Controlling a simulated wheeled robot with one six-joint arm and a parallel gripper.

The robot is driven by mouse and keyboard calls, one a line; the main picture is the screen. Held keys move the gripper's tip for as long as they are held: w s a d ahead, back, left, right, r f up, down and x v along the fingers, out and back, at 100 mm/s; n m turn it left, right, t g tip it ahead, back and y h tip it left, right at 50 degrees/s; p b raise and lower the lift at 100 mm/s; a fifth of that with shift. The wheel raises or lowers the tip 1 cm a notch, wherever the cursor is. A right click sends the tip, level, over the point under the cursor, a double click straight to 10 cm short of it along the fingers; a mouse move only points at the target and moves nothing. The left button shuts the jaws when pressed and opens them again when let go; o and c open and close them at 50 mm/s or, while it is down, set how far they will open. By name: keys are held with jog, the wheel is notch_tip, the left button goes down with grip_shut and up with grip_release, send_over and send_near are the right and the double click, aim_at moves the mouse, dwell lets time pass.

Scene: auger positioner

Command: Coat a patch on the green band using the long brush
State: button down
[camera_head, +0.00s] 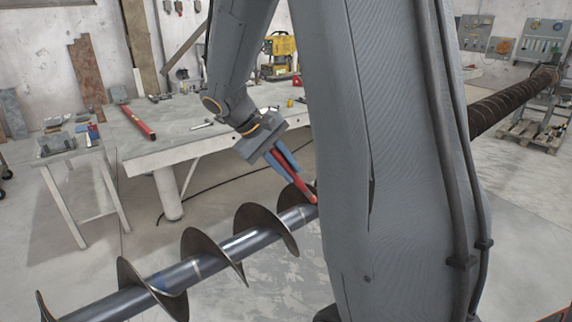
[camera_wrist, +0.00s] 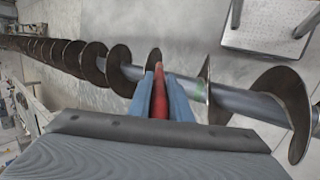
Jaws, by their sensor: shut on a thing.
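My gripper (camera_head: 287,172) has blue fingers shut on the red handle of the long brush (camera_head: 306,194). In the wrist view my gripper (camera_wrist: 160,92) points toward the auger, with the brush (camera_wrist: 159,104) between the fingers. The auger is a grey shaft (camera_head: 178,276) with dark spiral flights. A faint green band (camera_wrist: 196,86) shows on the shaft in the wrist view, just right of the brush and left of a flight. The brush end is close to the shaft; I cannot tell whether it touches. My arm hides part of the auger in the head view.
A white workbench (camera_head: 215,135) with tools stands behind the auger. A smaller table (camera_head: 75,155) with loose items is at left. Auger flights (camera_wrist: 210,88) stand near the brush. A pale platform (camera_wrist: 265,30) lies on the floor at upper right in the wrist view.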

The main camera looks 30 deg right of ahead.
jog(key=shift+a+f+b, duration=2)
jog(key=shift+a+f, duration=1.55)
jog(key=shift+f, duration=0.2)
jog(key=shift+d+f, duration=0.9)
jog(key=shift+d, duration=2.7)
notch_tip(320, 180, up, 9)
jog(key=p, duration=0.3)
jog(key=shift+s+a+f+p, duration=0.1)
jog(key=shift+f+p, duration=0.1)
jog(key=shift+p, duration=0.1)
jog(key=shift+r+p, duration=1.15)
jog(key=shift+r, duration=0.35)
